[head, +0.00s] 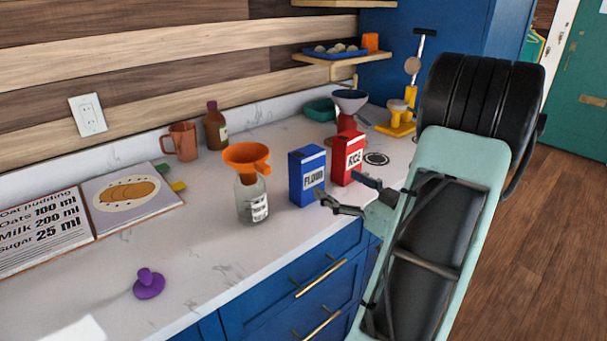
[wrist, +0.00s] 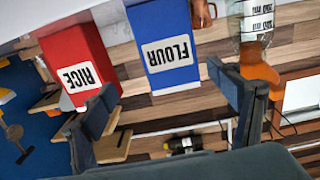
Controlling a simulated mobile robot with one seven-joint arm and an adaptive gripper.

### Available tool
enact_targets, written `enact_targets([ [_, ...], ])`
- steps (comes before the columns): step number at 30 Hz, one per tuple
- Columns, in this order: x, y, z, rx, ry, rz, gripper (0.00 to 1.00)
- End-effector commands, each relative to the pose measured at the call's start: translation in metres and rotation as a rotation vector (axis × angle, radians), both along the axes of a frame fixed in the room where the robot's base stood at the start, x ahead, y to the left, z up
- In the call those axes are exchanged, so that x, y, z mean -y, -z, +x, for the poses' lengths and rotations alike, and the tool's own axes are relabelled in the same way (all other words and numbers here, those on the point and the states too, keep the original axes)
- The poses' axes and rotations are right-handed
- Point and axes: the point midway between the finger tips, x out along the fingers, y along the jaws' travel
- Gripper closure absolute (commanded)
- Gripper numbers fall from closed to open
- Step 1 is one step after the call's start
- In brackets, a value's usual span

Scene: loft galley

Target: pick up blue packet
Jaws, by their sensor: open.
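The blue packet (head: 307,176), labelled FLOUR, stands upright on the white counter near its front edge. In the wrist view the blue packet (wrist: 167,45) appears upside down, between the two fingers and beyond them. My gripper (head: 345,196) is open and empty, just in front and to the right of the packet in the head view. In the wrist view my gripper (wrist: 165,110) has its fingers spread wide, with the left finger overlapping the red RICE packet (wrist: 78,65). I cannot tell whether a finger touches either packet.
The red packet (head: 347,157) stands close to the right of the blue one. A glass jar (head: 252,200) with an orange funnel (head: 247,157) stands to its left. A purple lid-like object (head: 149,284) and an open recipe book (head: 133,200) lie farther left. The front counter between them is clear.

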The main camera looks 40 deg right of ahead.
Motion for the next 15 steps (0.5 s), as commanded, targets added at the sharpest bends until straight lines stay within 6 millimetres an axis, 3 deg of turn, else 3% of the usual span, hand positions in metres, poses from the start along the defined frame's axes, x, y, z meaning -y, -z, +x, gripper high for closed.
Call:
enact_targets([
  [4,-0.01,0.001,0.001,0.018,-0.031,0.009,0.18],
  [15,-0.014,0.002,0.05,0.017,-0.03,0.009,0.18],
])
